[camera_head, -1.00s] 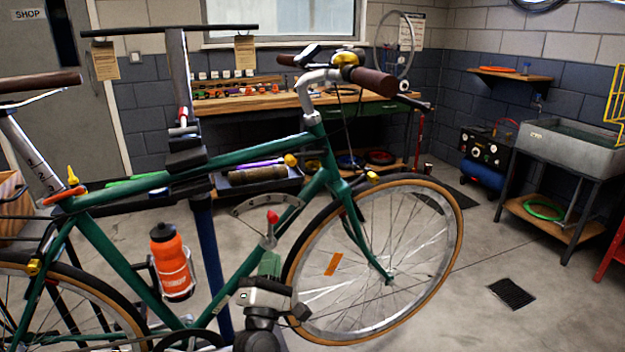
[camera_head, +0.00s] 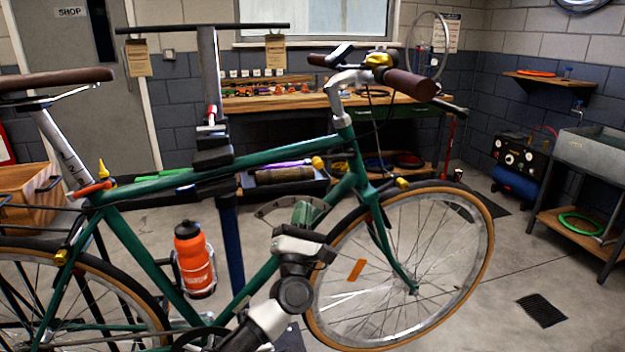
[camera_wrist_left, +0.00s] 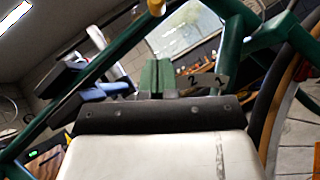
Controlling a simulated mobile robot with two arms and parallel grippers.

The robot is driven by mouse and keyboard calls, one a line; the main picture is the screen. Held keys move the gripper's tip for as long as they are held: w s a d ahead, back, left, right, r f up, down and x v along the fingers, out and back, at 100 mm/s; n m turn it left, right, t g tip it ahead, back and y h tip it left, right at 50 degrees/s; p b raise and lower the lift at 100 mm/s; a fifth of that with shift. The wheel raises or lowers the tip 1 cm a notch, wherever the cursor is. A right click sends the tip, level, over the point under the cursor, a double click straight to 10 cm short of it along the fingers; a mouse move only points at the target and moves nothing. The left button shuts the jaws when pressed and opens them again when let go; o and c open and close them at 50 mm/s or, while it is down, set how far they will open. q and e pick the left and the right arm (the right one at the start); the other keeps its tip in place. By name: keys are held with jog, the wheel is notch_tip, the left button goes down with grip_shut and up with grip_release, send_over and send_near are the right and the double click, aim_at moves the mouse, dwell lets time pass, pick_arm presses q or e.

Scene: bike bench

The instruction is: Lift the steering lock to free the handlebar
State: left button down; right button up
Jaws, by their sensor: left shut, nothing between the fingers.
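The green bike stands clamped in the work stand. Its handlebar (camera_head: 352,77) with brown grips is at the upper middle of the head view. A grey curved plate (camera_head: 274,211) sits beside the frame below the top tube; its marked part (camera_wrist_left: 203,84) shows in the left wrist view. The red-knobbed lever at this plate, which I take as the steering lock, is hidden now, apparently behind my gripper. My left gripper (camera_head: 308,211) is shut with green fingers together and empty, in front of the plate's right end. Its fingers (camera_wrist_left: 156,76) also show in the wrist view. My right gripper is out of view.
The front wheel (camera_head: 402,262) is close on the right of my left gripper. An orange bottle (camera_head: 194,262) and the stand post (camera_head: 230,245) are to its left. A workbench (camera_head: 285,100) stands behind. Open floor lies at the right, with a drain grate (camera_head: 541,310).

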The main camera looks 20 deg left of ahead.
pick_arm(q)
jog(key=w+d+r+p, duration=0.1)
jog(key=w+r, duration=0.2)
jog(key=r, duration=0.2)
jog(key=shift+w+r+p, duration=0.25)
jog(key=shift+p, duration=0.05)
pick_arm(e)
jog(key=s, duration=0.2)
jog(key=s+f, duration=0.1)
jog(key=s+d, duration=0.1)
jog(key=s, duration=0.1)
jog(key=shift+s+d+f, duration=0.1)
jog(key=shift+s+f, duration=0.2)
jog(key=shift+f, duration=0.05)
pick_arm(q)
jog(key=shift+r+m+h+p, duration=0.3)
jog(key=shift+m+h+p, duration=0.15)
jog(key=shift+p, duration=0.25)
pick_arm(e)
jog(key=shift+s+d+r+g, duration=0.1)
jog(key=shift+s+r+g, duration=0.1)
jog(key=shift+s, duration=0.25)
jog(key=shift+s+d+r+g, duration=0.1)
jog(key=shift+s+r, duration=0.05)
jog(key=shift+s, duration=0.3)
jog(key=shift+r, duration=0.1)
